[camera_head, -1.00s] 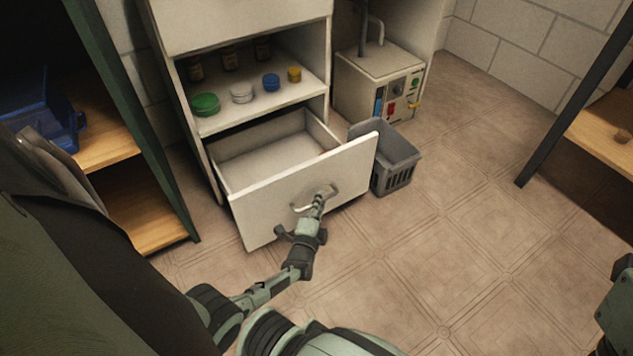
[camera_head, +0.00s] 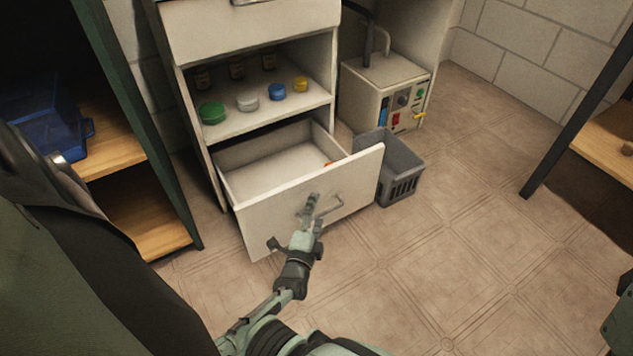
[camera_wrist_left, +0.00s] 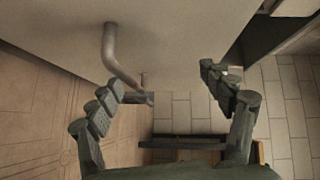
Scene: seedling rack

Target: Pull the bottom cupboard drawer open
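The bottom cupboard drawer (camera_head: 262,222) is pulled well out, its inside visible from above. Its bar handle (camera_head: 334,203) is on the front panel; in the left wrist view the grey handle (camera_wrist_left: 122,66) runs down from the pale drawer front (camera_wrist_left: 170,40). My left gripper (camera_head: 311,206) is just in front of the panel, left of the handle in the head view. In the left wrist view its fingers (camera_wrist_left: 160,82) are spread wide with nothing gripped between them. The handle's lower end shows near the left finger; I cannot tell if they touch. My right gripper is out of view.
A grey basket (camera_head: 402,171) stands close to the drawer's right side. A small red thing (camera_head: 328,164) shows inside the drawer. Jars and coloured tubs, including a green one (camera_head: 212,112), sit on the shelf above. Open floor lies to the right.

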